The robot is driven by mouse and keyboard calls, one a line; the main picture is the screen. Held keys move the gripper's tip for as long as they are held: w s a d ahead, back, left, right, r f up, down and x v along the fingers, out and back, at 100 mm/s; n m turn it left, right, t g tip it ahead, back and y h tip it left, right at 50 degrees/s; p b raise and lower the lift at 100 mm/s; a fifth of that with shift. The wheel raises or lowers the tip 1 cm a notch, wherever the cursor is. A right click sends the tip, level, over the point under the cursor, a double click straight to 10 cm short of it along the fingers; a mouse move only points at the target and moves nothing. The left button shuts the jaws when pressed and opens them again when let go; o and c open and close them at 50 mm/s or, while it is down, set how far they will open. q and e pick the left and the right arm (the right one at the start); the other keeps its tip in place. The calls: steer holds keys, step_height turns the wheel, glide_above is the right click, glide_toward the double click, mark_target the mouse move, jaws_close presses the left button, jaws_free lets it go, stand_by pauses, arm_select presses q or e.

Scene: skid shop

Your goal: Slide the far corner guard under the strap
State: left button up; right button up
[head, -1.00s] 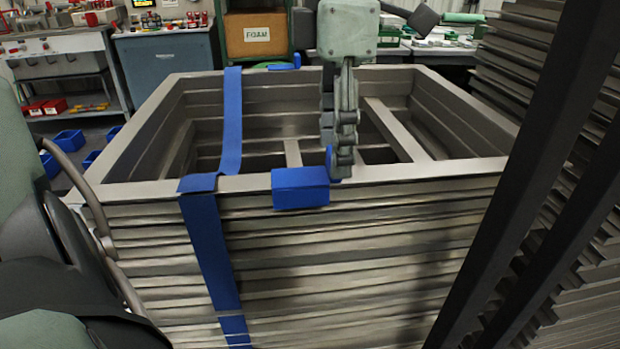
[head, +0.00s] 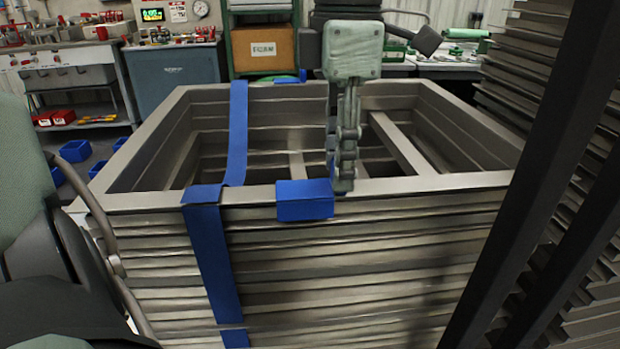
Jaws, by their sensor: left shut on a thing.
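A blue corner guard (head: 305,200) sits over the near top edge of the stacked grey frames (head: 420,185). A blue strap (head: 212,255) runs down the near side and back across the opening. The guard is right of the strap, with a clear gap. My left gripper (head: 341,182) points down at the guard's right end, shut on it; the grip is partly hidden. Another blue guard piece (head: 291,77) shows at the far edge, right of the strap's far end and partly hidden behind the rim. My right gripper is not in view.
A tall stack of grey slats (head: 545,75) and dark slanted posts (head: 540,190) stand close on the right. The near edge between guard and strap is clear.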

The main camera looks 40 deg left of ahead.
mark_target(306, 187)
arm_select(q)
steer(key=shift+s+a, duration=1.3)
steer(key=shift+s, duration=0.2)
steer(key=shift+s+a+b, duration=0.4)
steer(key=shift+s+a, duration=0.9)
steer(key=shift+s, duration=0.25)
